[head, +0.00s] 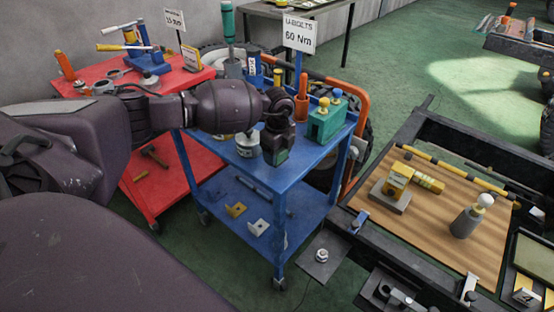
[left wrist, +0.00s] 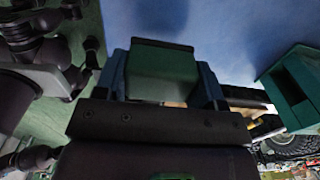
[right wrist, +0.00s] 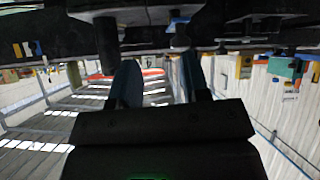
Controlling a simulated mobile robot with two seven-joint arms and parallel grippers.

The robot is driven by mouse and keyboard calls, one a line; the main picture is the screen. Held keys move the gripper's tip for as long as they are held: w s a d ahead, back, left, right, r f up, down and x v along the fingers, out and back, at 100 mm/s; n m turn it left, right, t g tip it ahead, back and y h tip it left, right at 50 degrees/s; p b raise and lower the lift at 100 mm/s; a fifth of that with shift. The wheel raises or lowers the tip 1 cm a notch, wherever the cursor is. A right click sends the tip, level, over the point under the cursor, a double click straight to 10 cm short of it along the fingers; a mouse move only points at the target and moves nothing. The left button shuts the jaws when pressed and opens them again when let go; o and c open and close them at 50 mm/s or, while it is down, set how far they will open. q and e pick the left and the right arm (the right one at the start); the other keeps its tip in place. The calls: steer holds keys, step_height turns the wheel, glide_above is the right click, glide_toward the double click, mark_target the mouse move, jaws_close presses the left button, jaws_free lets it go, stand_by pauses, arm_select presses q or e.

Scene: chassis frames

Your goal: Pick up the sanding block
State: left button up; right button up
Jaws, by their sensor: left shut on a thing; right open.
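My left gripper (head: 277,146) is over the top of the blue cart in the head view and points down. In the left wrist view its two fingers (left wrist: 160,90) are shut on the sides of a green block with a dark strip along one edge, the sanding block (left wrist: 160,72). In the head view the block (head: 276,158) is mostly hidden by the gripper; I cannot tell whether it touches the cart top. My right gripper (right wrist: 158,82) shows only in its own wrist view, with its fingers apart and nothing between them.
On the blue cart (head: 222,183) stand a white can (head: 247,146), a green box (head: 324,122) with knobs, an orange cup (head: 301,106) and a sign (head: 299,34). A red cart (head: 125,190) is at left. A wooden board (head: 440,225) with parts lies at right.

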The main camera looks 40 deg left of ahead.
arm_select(q)
step_height(320, 180, up, 16)
steer(key=p, duration=0.1)
steer(key=shift+r+p, duration=0.2)
steer(key=shift+p, duration=0.2)
steer(key=shift+o, duration=1)
steer(key=shift+c, duration=0.5)
